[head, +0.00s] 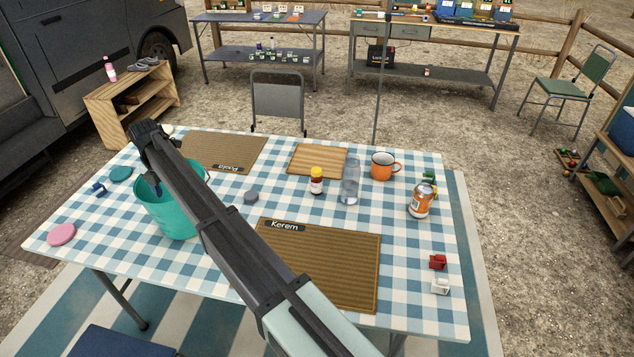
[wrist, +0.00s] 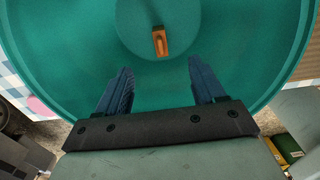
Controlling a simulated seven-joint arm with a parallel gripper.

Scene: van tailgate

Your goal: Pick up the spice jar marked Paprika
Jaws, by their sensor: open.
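The bucket's inside (wrist: 90,45) fills most of the wrist view. A small orange-brown object (wrist: 159,42) lies on its bottom, ahead of the fingertips. My arm covers part of the bucket in the head view.
The Kerem mat (head: 345,262) is in front. Several small jars (head: 282,57) stand on a back table's lower shelf.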

